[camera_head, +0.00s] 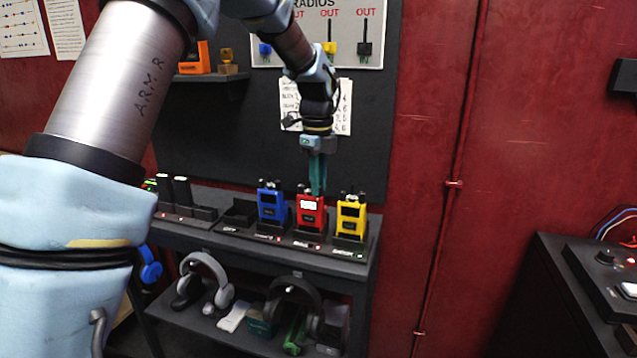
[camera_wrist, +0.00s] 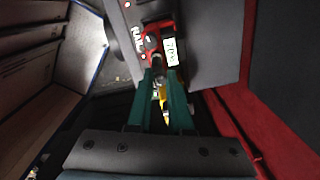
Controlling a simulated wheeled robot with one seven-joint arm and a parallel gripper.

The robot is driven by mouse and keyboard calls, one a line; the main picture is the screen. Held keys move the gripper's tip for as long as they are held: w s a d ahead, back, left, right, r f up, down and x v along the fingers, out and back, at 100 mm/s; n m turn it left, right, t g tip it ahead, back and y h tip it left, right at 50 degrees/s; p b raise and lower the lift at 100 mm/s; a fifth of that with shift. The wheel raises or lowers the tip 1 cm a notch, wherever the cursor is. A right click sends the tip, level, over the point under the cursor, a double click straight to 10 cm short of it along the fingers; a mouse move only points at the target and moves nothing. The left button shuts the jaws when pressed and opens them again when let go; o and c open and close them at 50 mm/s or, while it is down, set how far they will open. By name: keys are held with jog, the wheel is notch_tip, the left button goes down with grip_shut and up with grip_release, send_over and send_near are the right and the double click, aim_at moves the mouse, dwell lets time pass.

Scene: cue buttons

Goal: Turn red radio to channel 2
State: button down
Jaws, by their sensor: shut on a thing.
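The red radio (camera_head: 310,213) stands upright in its dock on the shelf, between a blue and a yellow radio. Its small screen is lit white. My gripper (camera_head: 317,190) points down from above and its teal fingers reach the top of the red radio. In the wrist view the red radio (camera_wrist: 153,50) shows beyond the fingertips (camera_wrist: 168,88), with its lit screen to the right. The fingers are closed together on something at the radio's top, likely a knob, mostly hidden between them. I cannot read the channel on the screen.
The blue radio (camera_head: 271,203) stands close on the left and the yellow radio (camera_head: 351,216) close on the right. Black chargers (camera_head: 181,191) stand at the shelf's left. Headphones (camera_head: 207,277) lie on the lower shelf. A dark console (camera_head: 590,290) is at right.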

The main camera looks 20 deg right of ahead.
jog(key=shift+n, duration=0.3)
jog(key=n, duration=0.4)
jog(key=shift+p, duration=0.35)
jog(key=shift+n, duration=2.4)
jog(key=c, duration=0.8)
grip_release()
notch_tip(320, 180, up, 11)
jog(key=b, duration=0.2)
jog(key=shift+s, duration=0.15)
jog(key=shift+f, duration=0.1)
